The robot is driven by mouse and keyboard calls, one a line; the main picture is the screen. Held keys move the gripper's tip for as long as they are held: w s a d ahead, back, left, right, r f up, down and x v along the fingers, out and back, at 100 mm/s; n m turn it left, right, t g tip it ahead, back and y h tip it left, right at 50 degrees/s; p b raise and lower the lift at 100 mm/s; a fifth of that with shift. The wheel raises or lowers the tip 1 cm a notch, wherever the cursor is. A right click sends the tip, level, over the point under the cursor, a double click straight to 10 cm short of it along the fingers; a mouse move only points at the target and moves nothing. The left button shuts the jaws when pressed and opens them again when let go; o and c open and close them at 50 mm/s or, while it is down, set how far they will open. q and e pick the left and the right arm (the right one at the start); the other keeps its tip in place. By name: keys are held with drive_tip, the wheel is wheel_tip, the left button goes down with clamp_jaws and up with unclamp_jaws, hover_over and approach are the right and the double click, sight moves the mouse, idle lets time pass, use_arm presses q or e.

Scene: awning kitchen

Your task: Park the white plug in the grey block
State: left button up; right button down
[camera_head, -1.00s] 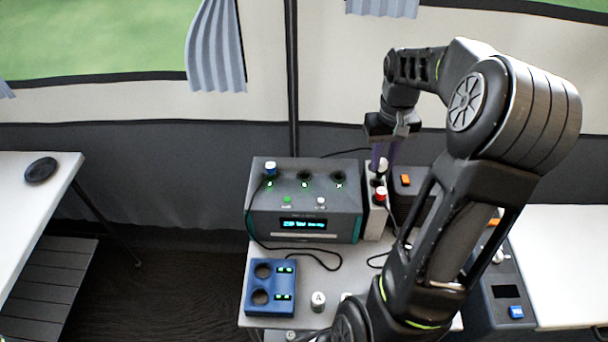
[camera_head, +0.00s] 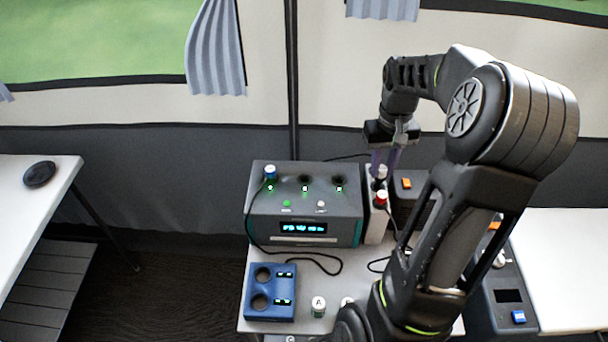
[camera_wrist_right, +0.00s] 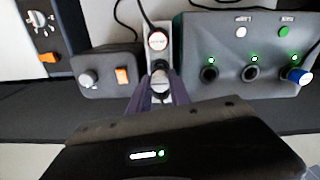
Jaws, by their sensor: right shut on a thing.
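The white plug (camera_wrist_right: 160,78) sits between the two fingers of my right gripper (camera_wrist_right: 161,92), which is shut on it. In the head view the right gripper (camera_head: 385,160) points down over the back end of a narrow light grey block (camera_head: 376,229), and the plug's pale top (camera_head: 381,172) shows at its fingertips. A red plug (camera_head: 381,196) stands in the block just in front; it also shows in the wrist view (camera_wrist_right: 157,41). I cannot tell whether the white plug is seated or just above the block. My left gripper is out of view.
A dark grey console (camera_head: 304,208) with a blue plug (camera_head: 270,173) and two empty sockets stands left of the block. A dark box with an orange switch (camera_head: 406,183) stands close on the right. Cables, a blue two-hole holder (camera_head: 270,312) and small white-topped pieces lie in front.

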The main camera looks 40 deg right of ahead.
sight(382, 168)
drive_tip(key=shift+f, duration=0.3)
idle(0.6)
drive_tip(key=shift+f+b, duration=0.35)
drive_tip(key=shift+b, duration=0.05)
drive_tip(key=shift+f+b, duration=0.3)
drive_tip(key=shift+f, duration=0.2)
idle(0.4)
drive_tip(key=shift+f, duration=0.3)
drive_tip(key=shift+f+b, duration=0.15)
drive_tip(key=shift+b, duration=0.15)
idle(0.4)
drive_tip(key=c, duration=1.1)
unclamp_jaws()
drive_tip(key=shift+o, duration=0.3)
drive_tip(key=shift+o, duration=0.8)
